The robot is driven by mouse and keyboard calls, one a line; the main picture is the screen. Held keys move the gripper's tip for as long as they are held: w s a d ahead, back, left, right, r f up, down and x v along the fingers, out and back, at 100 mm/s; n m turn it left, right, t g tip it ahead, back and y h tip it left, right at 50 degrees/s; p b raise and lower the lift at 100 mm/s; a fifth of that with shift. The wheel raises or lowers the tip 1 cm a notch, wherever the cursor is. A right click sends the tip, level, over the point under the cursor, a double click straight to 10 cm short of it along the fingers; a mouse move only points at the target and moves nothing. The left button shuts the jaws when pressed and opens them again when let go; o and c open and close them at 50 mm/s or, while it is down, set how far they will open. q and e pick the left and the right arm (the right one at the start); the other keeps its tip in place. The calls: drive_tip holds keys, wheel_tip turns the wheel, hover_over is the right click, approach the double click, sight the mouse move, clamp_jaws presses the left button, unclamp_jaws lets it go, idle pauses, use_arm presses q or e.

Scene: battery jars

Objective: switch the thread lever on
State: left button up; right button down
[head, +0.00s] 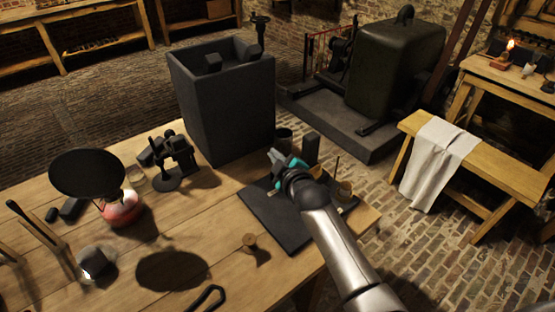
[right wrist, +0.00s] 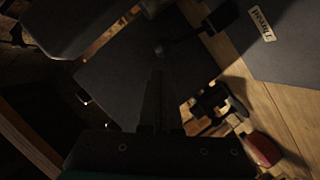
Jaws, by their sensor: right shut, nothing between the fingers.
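A label reading "Thread" (right wrist: 262,22) shows on a dark grey surface at the upper right of the right wrist view. Beside it, a dark rod with a round knob (right wrist: 161,51), apparently the lever, slants across the view. Its setting is too dark to tell. My right gripper (head: 274,156) is shut and empty above the dark board, near the big grey box. Its dark fingers (right wrist: 157,78) point towards the knob in the right wrist view; I cannot tell whether they touch it. The lever cannot be made out in the head view. My left gripper is not in view.
The tall grey box (head: 222,105) stands just left of my right gripper. A dark upright block (head: 311,148) and a small cup (head: 284,138) are close by. A black device (head: 175,160) and a red-based lamp (head: 122,209) stand further left.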

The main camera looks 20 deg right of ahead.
drive_tip(key=shift+d+f, duration=0.3)
drive_tip(key=shift+w+d+f+m+g+y+p, duration=0.2)
drive_tip(key=shift+d+m+p, duration=0.15)
drive_tip(key=shift+d, duration=0.15)
drive_tip(key=shift+w+d+f+m+g+y+p, duration=0.15)
drive_tip(key=shift+d+m+g+y+p, duration=0.15)
drive_tip(key=shift+d, duration=0.2)
drive_tip(key=shift+s, duration=0.1)
